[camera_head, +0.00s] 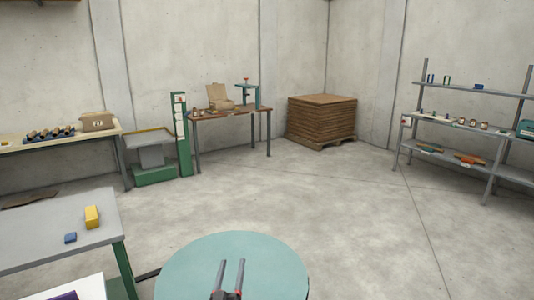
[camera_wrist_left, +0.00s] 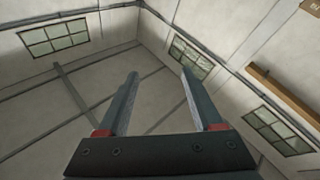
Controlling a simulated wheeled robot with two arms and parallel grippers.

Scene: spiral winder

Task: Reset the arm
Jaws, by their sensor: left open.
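My left gripper (camera_head: 230,276) shows at the bottom middle of the head view, over the round teal top (camera_head: 190,265). Its two dark fingers are parallel and apart, with red parts at their bases. In the left wrist view the open fingers (camera_wrist_left: 160,85) have nothing between them, with wall and windows behind. The rest of the left arm is below the picture edge. My right gripper is not in either view.
A grey table (camera_head: 45,225) at left holds a yellow block (camera_head: 92,217) and a small blue block (camera_head: 70,238). A workbench (camera_head: 230,112), a stacked brown pallet (camera_head: 322,120) and a shelf rack (camera_head: 470,125) stand farther back. The concrete floor between is clear.

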